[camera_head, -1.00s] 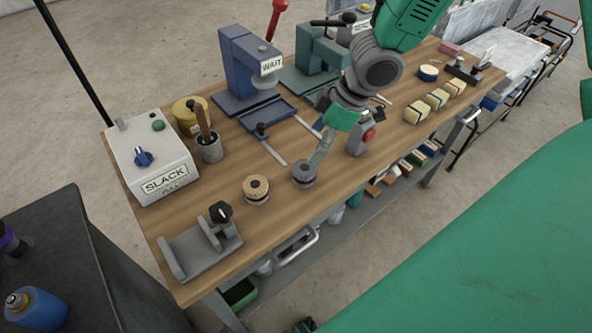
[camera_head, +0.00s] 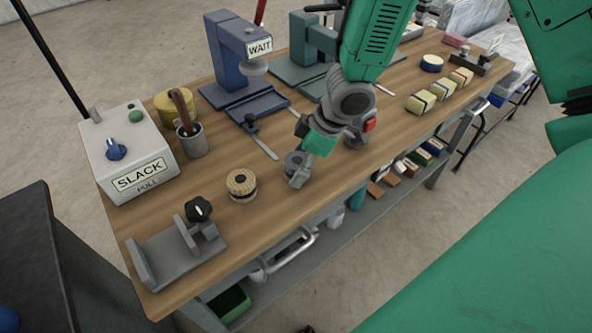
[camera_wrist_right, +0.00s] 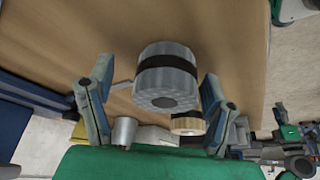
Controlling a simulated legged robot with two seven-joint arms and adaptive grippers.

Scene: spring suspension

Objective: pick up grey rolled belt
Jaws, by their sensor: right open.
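The grey rolled belt (camera_head: 293,160) stands on the wooden bench near its front edge, partly hidden by my right gripper (camera_head: 298,172). In the right wrist view the grey roll (camera_wrist_right: 167,85) has a dark band around its middle. My right gripper (camera_wrist_right: 157,70) is open there, with one finger on each side of the roll. A gap shows between the roll and the left finger; the right finger is closer to it, and I cannot tell if it touches. My left gripper is not in view.
A tan roll (camera_head: 241,184) stands just left of the grey one. A grey fixture with a black knob (camera_head: 198,209), the SLACK box (camera_head: 128,160) and a blue press (camera_head: 236,60) stand further left and back. Several yellowish blocks (camera_head: 440,91) lie to the right.

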